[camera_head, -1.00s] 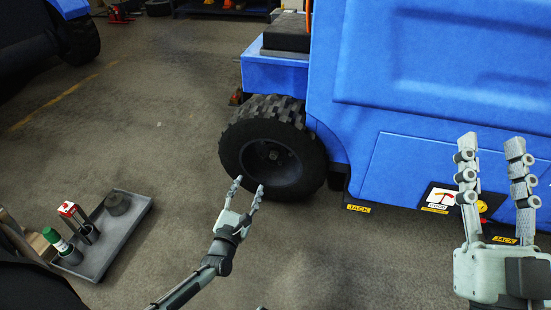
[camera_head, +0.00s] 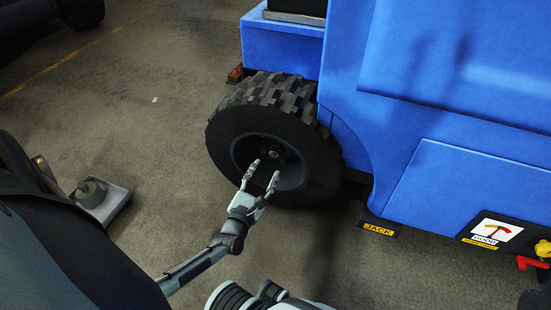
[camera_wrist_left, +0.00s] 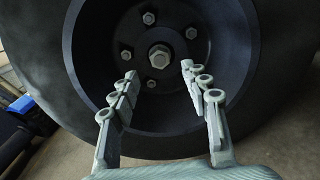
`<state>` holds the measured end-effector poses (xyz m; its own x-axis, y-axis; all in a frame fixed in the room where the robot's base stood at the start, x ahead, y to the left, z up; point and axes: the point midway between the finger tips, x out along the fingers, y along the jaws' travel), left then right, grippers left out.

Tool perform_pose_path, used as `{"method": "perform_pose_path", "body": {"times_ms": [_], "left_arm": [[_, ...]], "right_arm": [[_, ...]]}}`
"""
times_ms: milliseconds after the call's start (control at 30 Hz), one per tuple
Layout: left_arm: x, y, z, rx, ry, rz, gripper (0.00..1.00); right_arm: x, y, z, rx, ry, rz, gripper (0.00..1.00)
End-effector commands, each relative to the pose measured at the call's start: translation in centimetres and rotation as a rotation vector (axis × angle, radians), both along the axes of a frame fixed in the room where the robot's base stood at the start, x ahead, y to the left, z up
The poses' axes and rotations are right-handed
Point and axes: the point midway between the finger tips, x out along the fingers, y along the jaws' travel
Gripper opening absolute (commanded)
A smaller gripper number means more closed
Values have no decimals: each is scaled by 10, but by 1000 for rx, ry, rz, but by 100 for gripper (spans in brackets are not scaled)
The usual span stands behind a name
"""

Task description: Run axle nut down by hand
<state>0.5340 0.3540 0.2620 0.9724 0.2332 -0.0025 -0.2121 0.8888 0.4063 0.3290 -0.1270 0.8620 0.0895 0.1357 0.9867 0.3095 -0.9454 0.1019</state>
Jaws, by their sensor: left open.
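The black wheel (camera_head: 232,125) of the blue vehicle stands upright with its hub facing me. The axle nut (camera_wrist_left: 159,56) is a light hex nut at the hub centre in the left wrist view, with several smaller bolts around it. The hub (camera_head: 276,151) is small in the head view. My left gripper (camera_head: 261,175) is open and empty in front of the wheel's lower half. In the left wrist view its fingers (camera_wrist_left: 158,72) spread to either side just below the nut, apart from it. My right gripper is not clearly in view; only a pale arm part shows at the bottom edge.
The blue vehicle body (camera_head: 440,110) fills the right side, with a yellow JACK label (camera_head: 378,230) low on it. A grey tray (camera_head: 116,200) with a dark round part (camera_head: 89,192) lies at left, partly hidden. Floor between is clear.

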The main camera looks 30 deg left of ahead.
Motion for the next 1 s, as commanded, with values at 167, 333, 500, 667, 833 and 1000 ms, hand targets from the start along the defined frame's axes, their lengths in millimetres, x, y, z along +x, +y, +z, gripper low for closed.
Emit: {"method": "perform_pose_path", "body": {"times_ms": [167, 333, 500, 667, 833, 1000], "left_arm": [[27, 6, 1, 0, -5, 1, 47], [53, 13, 1, 1, -4, 2, 47], [68, 17, 1, 1, -3, 1, 47], [72, 17, 2, 0, -1, 1, 47], [71, 17, 2, 0, -1, 1, 45], [71, 17, 2, 1, -2, 0, 24]], "right_arm": [[-1, 1, 0, -10, -19, -1, 40], [0, 2, 1, -22, -32, -3, 40], [0, 3, 2, -30, -42, -4, 40], [0, 3, 3, -31, -44, -4, 40], [0, 3, 3, -31, -44, -4, 40], [0, 3, 3, -31, -44, -4, 40]]}}
